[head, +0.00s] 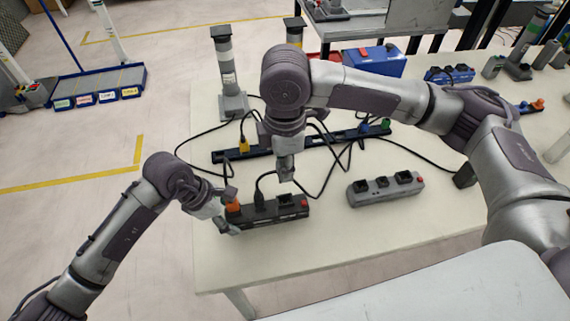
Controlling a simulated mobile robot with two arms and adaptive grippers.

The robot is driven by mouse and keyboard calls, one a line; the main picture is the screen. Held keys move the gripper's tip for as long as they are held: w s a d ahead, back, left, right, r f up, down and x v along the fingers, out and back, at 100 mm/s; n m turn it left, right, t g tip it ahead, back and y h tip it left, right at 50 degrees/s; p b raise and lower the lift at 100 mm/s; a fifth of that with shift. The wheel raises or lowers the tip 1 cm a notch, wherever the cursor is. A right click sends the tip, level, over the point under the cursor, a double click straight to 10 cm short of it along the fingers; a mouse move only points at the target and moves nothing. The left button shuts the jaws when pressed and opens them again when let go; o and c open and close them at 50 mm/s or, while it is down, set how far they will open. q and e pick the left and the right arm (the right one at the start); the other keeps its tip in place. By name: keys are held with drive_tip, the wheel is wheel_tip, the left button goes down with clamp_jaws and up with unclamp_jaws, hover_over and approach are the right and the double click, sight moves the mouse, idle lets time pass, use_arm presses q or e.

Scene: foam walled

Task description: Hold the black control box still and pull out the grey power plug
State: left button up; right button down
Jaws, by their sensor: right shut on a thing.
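The black control box (265,215) lies on the pale table near its front edge, with an orange plug (233,206), a black plug (259,200) and a red button (304,203) on top. My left gripper (229,211) is at the box's left end, its fingers apart, one on the far side and one on the near side; I cannot tell whether they touch it. My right gripper (286,174) points down above the box's right half. It is shut on a small grey thing, apparently the grey power plug (287,178), mostly hidden by the fingers.
A grey control box (385,190) lies to the right. A long black power strip (300,143) with coloured plugs runs behind, and black cables cross the table. A grey post (228,75) and a blue case (374,62) stand farther back.

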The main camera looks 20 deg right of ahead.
use_arm(q)
drive_tip(key=shift+o, duration=1)
drive_tip(key=shift+r, duration=0.1)
drive_tip(key=v, duration=1.1)
drive_tip(key=shift+a+r, duration=0.15)
drive_tip(key=shift+r, duration=0.25)
